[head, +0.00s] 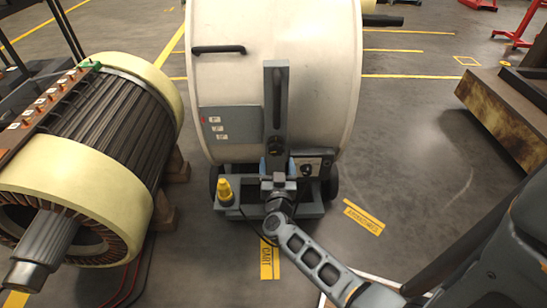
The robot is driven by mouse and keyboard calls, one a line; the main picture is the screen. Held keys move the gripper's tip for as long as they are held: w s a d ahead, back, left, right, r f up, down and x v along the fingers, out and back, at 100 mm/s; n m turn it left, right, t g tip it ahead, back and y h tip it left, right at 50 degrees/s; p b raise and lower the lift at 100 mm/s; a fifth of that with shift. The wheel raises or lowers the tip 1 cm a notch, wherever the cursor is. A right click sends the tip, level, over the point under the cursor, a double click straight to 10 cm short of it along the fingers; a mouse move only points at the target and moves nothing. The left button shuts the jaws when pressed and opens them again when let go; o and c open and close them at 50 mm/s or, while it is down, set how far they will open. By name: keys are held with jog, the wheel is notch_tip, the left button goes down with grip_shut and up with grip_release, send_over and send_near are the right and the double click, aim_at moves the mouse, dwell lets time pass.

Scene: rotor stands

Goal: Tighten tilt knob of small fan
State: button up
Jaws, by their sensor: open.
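A white drum fan (225,110) stands upright on a low grey wheeled base (310,208) in the middle of the view. A grey upright bracket (276,90) runs down its side. A small dark round knob (276,147) sits low on the bracket; I cannot tell for certain whether it is the tilt knob. My gripper (277,172) is just below that knob, in front of the bracket's foot. It is open. The fingertips are small and hard to make out, and I cannot tell whether they touch anything. The arm hides part of the base.
A control box (313,166) is right of the gripper, and a yellow cone-shaped part (224,188) is on the base at left. A large rotor or motor core (90,150) fills the left side. A rusty block (510,115) stands at right. Open floor lies between fan and block.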

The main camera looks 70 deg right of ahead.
aim_at(276, 151)
jog(key=b+x, duration=0.1)
jog(key=x, duration=0.4)
jog(key=shift+w+d, duration=0.15)
jog(key=shift+d, duration=0.25)
jog(key=c, duration=1.1)
